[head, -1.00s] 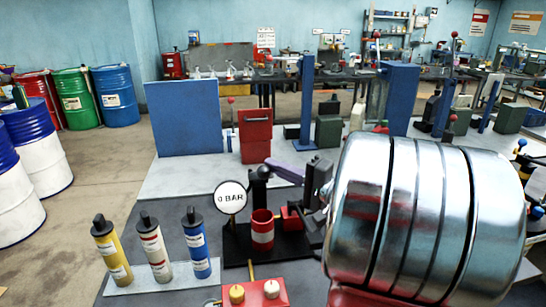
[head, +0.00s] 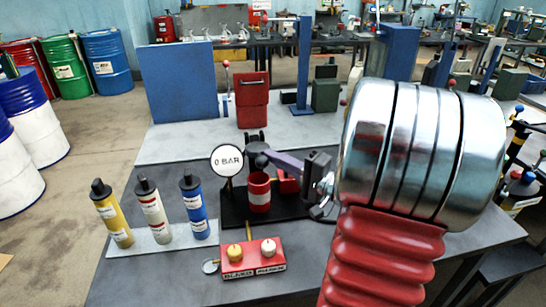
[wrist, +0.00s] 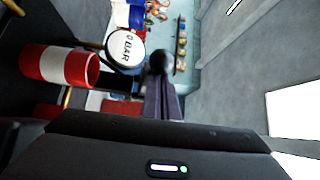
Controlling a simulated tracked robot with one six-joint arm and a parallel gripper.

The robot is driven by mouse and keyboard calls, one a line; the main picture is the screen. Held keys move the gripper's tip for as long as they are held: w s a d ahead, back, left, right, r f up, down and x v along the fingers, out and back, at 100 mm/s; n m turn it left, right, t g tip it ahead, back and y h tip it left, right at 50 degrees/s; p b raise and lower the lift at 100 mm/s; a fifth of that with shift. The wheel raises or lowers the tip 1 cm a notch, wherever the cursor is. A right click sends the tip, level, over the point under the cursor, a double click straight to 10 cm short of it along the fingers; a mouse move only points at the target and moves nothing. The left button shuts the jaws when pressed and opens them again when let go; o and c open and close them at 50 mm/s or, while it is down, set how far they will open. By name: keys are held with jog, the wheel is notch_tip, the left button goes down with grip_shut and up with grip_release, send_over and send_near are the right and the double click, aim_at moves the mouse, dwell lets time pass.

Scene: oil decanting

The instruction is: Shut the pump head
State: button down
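The pump stands on a black base on the grey bench, with a red-and-white cylinder (head: 259,194) upright on it. Its black pump head (head: 254,142) is above and behind the cylinder. A round black knob (wrist: 161,60) shows at my fingertips in the wrist view. My gripper (head: 268,156) reaches in from the right. Its two purple-grey fingers lie close together, pointing left at the knob, and appear to touch it. They partly hide the pump. A round white gauge (head: 227,160) reading 0 BAR stands left of the cylinder; it also shows in the wrist view (wrist: 125,47).
Yellow (head: 112,213), white (head: 153,210) and blue (head: 194,205) cartridges stand on a plate at the left. A red box (head: 252,260) with two round buttons is in front of the pump. A red cabinet (head: 252,100) and blue panel (head: 178,85) stand behind. Bench space left of the gauge is clear.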

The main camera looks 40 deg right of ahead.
jog(key=shift+a, duration=0.2)
jog(key=s+d+f, duration=0.1)
jog(key=s+d, duration=0.1)
jog(key=s+d+f, duration=0.1)
jog(key=s+d, duration=0.1)
jog(key=s+d+f, duration=0.1)
jog(key=d, duration=0.2)
jog(key=shift+s+f, duration=0.25)
jog(key=shift+s, duration=0.15)
dwell(0.5)
